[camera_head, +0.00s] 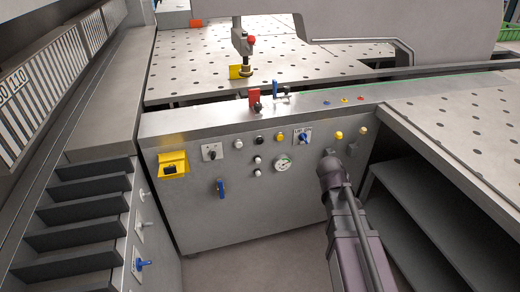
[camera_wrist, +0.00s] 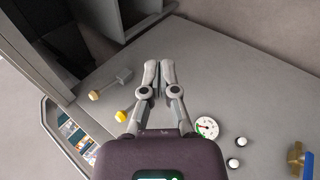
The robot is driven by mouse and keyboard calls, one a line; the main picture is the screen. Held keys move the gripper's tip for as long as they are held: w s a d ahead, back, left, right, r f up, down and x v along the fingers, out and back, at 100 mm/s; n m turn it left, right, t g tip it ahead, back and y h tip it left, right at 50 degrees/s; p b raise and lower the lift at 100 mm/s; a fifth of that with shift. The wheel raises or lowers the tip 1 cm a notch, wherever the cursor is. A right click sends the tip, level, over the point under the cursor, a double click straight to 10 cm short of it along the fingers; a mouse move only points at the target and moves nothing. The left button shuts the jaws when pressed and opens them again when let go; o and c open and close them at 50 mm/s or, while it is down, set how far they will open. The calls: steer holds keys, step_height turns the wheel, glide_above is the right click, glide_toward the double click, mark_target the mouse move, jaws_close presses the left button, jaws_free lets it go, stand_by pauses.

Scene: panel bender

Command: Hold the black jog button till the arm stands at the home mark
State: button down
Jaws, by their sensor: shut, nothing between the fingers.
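A small black button (camera_head: 259,139) sits in the upper row of the grey front panel (camera_head: 225,215) in the head view, between a white and a yellow button. It does not show in the wrist view. My gripper (camera_wrist: 157,75) is shut and empty, its fingertips over bare panel in the wrist view. In the head view my arm reaches the panel's right part, well right of the black button, and hides the fingers. A machine arm with a red knob (camera_head: 252,40) stands over the perforated table beside a yellow plate (camera_head: 235,72). I cannot tell which mark is home.
Near my gripper are a gauge (camera_wrist: 207,127), white buttons (camera_wrist: 241,141) and yellow buttons (camera_wrist: 122,116). A blue switch (camera_head: 304,138) and a yellow box (camera_head: 172,164) are also on the panel. Dark shelves (camera_head: 420,200) stand to the right.

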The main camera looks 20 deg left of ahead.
mark_target(260, 142)
steer(key=w+a+n+t+b, duration=0.2)
steer(key=a+n+t+b, duration=0.1)
steer(key=a, duration=0.7)
steer(key=w+a+n+t+y+b, duration=0.1)
steer(key=w+a+n+t+b, duration=0.2)
steer(key=a+n, duration=0.3)
steer(key=w+a+n+t+y+b, duration=0.1)
steer(key=w+a+n+t+b, duration=0.1)
steer(key=a, duration=1.2)
steer(key=n+t+b, duration=0.1)
steer(key=n+b, duration=0.1)
steer(key=n, duration=0.1)
steer(key=shift+w+f+t+b, duration=0.15)
steer(key=shift+f+t+b, duration=0.2)
steer(key=shift+f+t, duration=0.05)
steer(key=shift+w+a, duration=0.1)
steer(key=shift+w, duration=0.05)
steer(key=shift+w+a, duration=0.8)
steer(key=shift+w, duration=0.35)
steer(key=shift+w+a, duration=0.75)
steer(key=shift+w, duration=0.45)
steer(key=shift+w+a, duration=0.8)
steer(key=shift+w, duration=0.35)
